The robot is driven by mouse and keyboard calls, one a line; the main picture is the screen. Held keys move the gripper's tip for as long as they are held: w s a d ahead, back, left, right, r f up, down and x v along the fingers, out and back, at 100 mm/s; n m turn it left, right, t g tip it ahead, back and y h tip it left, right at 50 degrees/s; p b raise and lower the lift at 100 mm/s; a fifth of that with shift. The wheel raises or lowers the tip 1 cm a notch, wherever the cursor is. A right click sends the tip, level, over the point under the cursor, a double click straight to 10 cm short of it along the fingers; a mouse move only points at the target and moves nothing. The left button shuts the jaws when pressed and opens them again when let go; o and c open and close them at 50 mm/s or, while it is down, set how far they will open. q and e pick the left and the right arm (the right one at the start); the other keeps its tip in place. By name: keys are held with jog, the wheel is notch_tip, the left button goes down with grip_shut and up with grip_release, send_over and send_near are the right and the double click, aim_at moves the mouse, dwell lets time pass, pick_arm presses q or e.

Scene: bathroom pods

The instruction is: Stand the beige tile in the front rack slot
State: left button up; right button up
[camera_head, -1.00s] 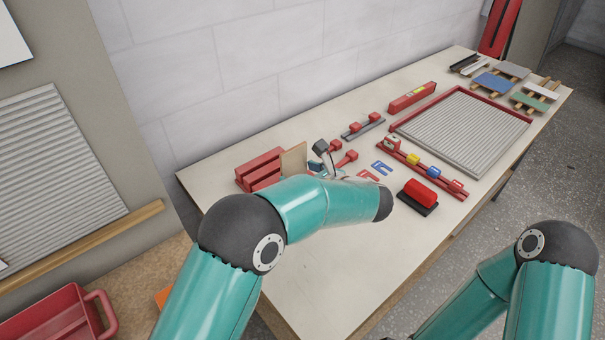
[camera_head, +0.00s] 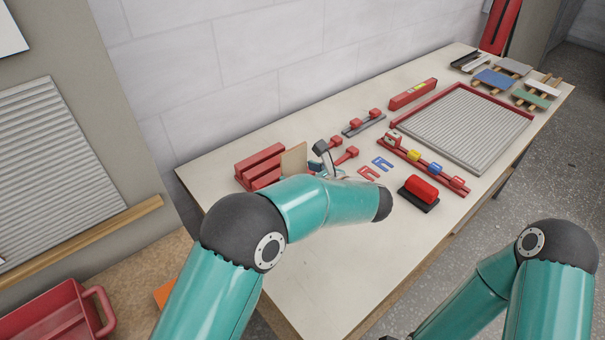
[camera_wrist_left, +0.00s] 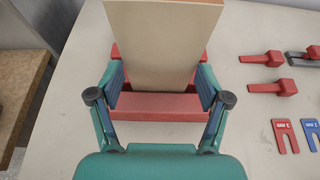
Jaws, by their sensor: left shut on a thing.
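The beige tile (camera_head: 293,160) is upright at the right end of the red rack (camera_head: 258,165) in the head view. My left gripper is shut on the tile; in the wrist view its fingers (camera_wrist_left: 160,88) hold the tile (camera_wrist_left: 160,45) by its two side edges. The tile's lower edge is just behind the front red bar of the rack (camera_wrist_left: 155,106). I cannot tell how deep it sits in the front slot. My left forearm hides most of the gripper in the head view.
Right of the rack lie red-handled tools (camera_head: 346,156), red and blue U-shaped spacers (camera_head: 383,163) and a red block on a black base (camera_head: 420,190). A ribbed panel in a red frame (camera_head: 465,128) lies further right. The near tabletop (camera_head: 300,265) is clear.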

aim_at(295, 159)
pick_arm(q)
jog(key=shift+f+b, duration=0.45)
jog(key=shift+f, duration=0.25)
jog(key=o, duration=1.4)
jog(key=shift+r+p, duration=2.1)
jog(key=shift+r, duration=0.9)
